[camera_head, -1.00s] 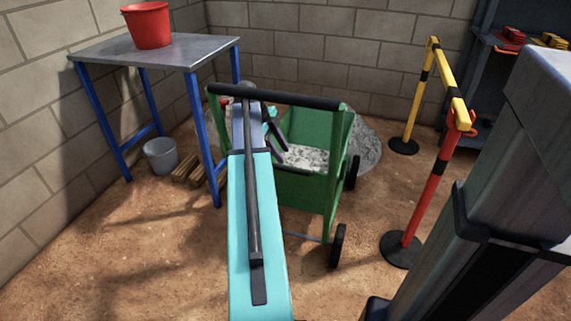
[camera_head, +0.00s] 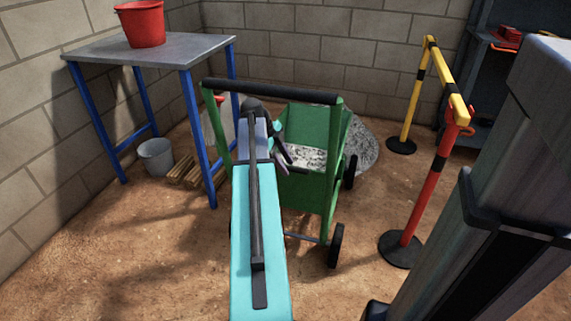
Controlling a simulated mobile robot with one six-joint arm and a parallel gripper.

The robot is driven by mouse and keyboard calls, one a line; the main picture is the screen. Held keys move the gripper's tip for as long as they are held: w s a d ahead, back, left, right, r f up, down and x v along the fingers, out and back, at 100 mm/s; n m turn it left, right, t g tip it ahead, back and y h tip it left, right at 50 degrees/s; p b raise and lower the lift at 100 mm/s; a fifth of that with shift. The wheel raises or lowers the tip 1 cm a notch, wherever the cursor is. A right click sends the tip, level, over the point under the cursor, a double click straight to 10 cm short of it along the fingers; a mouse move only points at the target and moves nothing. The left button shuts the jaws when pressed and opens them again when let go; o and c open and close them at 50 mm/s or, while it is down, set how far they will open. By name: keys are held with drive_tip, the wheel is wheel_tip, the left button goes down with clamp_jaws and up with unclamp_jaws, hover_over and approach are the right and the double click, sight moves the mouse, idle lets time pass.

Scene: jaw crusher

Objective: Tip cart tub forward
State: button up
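The green cart (camera_head: 311,192) stands upright in the middle of the view on black wheels. Its tub holds grey-white crushed stone (camera_head: 311,158). A black handle bar (camera_head: 270,91) spans the top of its green frame. My turquoise arm reaches forward beneath the handle bar, between the frame's uprights. My gripper (camera_head: 285,166) is at the near left edge of the tub, partly hidden by my own arm. I cannot tell whether its fingers touch the tub or whether they are open.
A metal table (camera_head: 150,50) with a red bucket (camera_head: 143,23) stands at left; a grey bucket (camera_head: 156,157) and a wooden pallet (camera_head: 186,173) are beneath. A yellow-and-red barrier (camera_head: 437,150) stands right of the cart. A gravel pile (camera_head: 362,143) lies behind it.

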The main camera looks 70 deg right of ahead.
clamp_jaws()
drive_tip(key=shift+w+d+r+p, duration=0.1)
drive_tip(key=shift+d+r+p, duration=0.75)
drive_tip(key=shift+r, duration=0.35)
drive_tip(key=shift+d+r+p, duration=0.8)
drive_tip(key=shift+d+r, duration=0.05)
drive_tip(key=shift+r, duration=0.3)
unclamp_jaws()
drive_tip(key=shift+a+f, duration=0.1)
drive_tip(key=shift+a, duration=0.1)
